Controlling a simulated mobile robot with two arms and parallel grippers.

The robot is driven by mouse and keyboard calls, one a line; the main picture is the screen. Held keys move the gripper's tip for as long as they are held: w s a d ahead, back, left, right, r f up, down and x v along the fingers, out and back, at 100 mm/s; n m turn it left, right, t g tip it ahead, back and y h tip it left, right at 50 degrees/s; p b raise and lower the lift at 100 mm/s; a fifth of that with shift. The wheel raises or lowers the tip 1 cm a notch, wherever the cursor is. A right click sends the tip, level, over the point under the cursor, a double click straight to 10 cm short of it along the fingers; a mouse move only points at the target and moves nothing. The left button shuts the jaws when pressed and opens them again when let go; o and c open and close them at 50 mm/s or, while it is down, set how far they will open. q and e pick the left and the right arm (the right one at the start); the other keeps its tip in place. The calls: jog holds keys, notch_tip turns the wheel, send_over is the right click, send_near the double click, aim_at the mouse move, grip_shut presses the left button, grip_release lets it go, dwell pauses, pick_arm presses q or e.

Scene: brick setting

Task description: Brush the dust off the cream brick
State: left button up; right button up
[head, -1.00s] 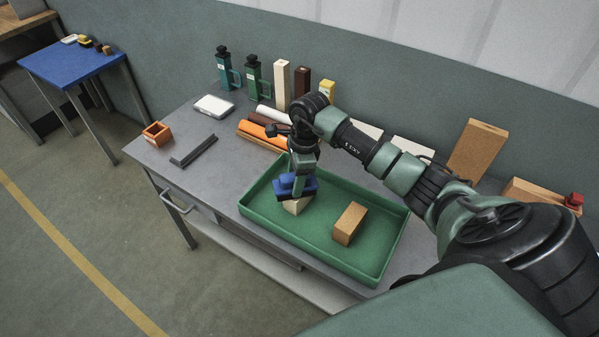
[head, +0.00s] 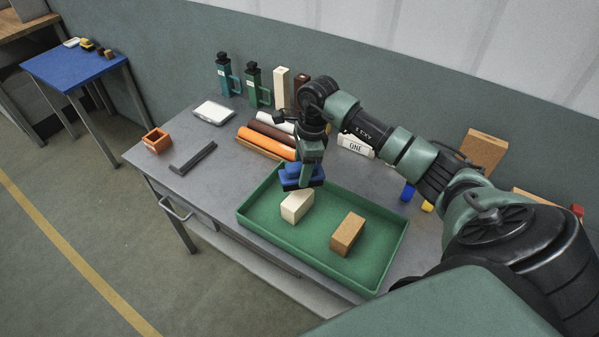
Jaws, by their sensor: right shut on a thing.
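The cream brick (head: 297,206) lies in the green tray (head: 262,222), left of a tan brick (head: 348,233). My right gripper (head: 308,168) is shut on a blue brush (head: 301,177) with a dark underside. It holds the brush just behind and above the cream brick, near the tray's back rim. Whether the brush touches the brick's back edge I cannot tell. Dust on the brick is too small to make out. My left gripper is not in view.
Rolls in orange, brown and white (head: 268,138) lie behind the tray. A dark angled bar (head: 193,158), an orange hollow box (head: 157,140) and a white case (head: 214,112) are at the left. Two bottles (head: 252,84) stand at the back. My arm crosses the table's right side.

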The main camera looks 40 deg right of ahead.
jog(key=shift+d+r+p, duration=0.2)
jog(key=shift+r+p, duration=0.3)
jog(key=shift+r, duration=0.75)
jog(key=shift+a+r, duration=0.15)
jog(key=shift+r, duration=0.3)
jog(key=shift+f, duration=0.1)
